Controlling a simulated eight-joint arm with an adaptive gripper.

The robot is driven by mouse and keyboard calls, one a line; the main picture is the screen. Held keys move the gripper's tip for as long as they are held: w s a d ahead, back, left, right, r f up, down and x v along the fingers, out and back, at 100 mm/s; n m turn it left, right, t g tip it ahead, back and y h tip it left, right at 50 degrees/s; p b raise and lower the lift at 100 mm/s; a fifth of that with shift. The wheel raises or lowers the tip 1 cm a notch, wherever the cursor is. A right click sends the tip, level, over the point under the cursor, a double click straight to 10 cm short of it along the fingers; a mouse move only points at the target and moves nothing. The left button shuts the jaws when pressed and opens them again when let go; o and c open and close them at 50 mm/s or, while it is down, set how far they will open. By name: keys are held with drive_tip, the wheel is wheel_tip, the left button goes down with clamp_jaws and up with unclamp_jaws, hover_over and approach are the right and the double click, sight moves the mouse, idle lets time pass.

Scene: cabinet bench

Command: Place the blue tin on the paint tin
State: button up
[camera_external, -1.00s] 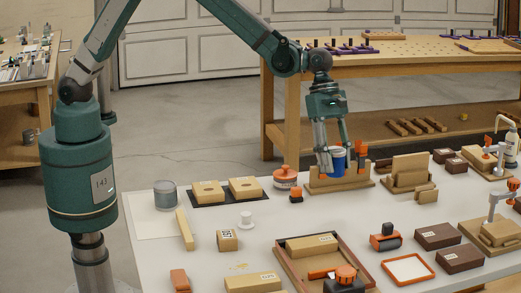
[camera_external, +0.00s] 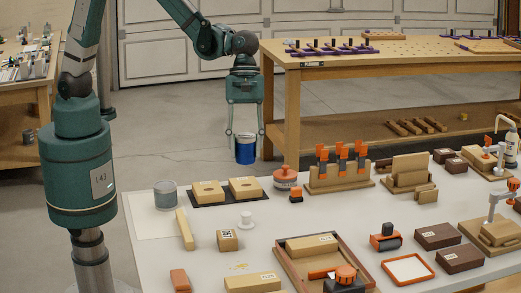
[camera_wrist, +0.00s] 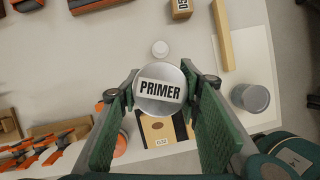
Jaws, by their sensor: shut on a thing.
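The blue tin (camera_external: 245,151) is held upright between the fingers of my gripper (camera_external: 246,137), in the air at the far edge of the bench. In the wrist view its pale lid, labelled PRIMER (camera_wrist: 160,90), sits between the fingertips of my gripper (camera_wrist: 160,92). The paint tin, a grey can (camera_external: 165,194), stands on a white sheet at the left end of the bench, apart from the held tin. The grey can also shows at the right in the wrist view (camera_wrist: 251,97).
Two wooden blocks on a dark mat (camera_external: 227,199) lie between the held tin and the grey can. An orange-lidded jar (camera_external: 286,178) and a rack of orange-handled tools (camera_external: 340,168) stand to the right. A wooden bar (camera_external: 185,230) lies near the can.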

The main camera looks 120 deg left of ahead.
drive_tip(key=s+d+m, duration=0.2)
drive_tip(key=s+d, duration=0.2)
drive_tip(key=s, duration=0.7)
drive_tip(key=s+d+r+m+g+p, duration=0.1)
drive_tip(key=s+d, duration=0.4)
drive_tip(key=s, duration=0.7)
drive_tip(key=shift+m+h, duration=0.4)
drive_tip(key=shift+m, duration=0.3)
drive_tip(key=shift+d, duration=0.1)
hover_over(162, 187)
drive_tip(key=a, duration=0.2)
drive_tip(key=shift+g, duration=0.3)
drive_tip(key=shift+d+f+b, duration=0.15)
drive_tip(key=shift+f+b, duration=0.05)
drive_tip(key=shift+f, duration=1.25)
drive_tip(key=shift+d+f+b, duration=0.1)
drive_tip(key=shift+f+b, duration=0.05)
drive_tip(key=shift+f, duration=1.25)
drive_tip(key=shift+f, duration=0.1)
drive_tip(key=shift+f+b, duration=0.5)
drive_tip(key=shift+f, duration=1.5)
drive_tip(key=shift+f, duration=0.1)
drive_tip(key=o, duration=0.6)
drive_tip(key=shift+f, duration=0.1)
drive_tip(key=shift+c, duration=0.2)
drive_tip(key=o, duration=0.4)
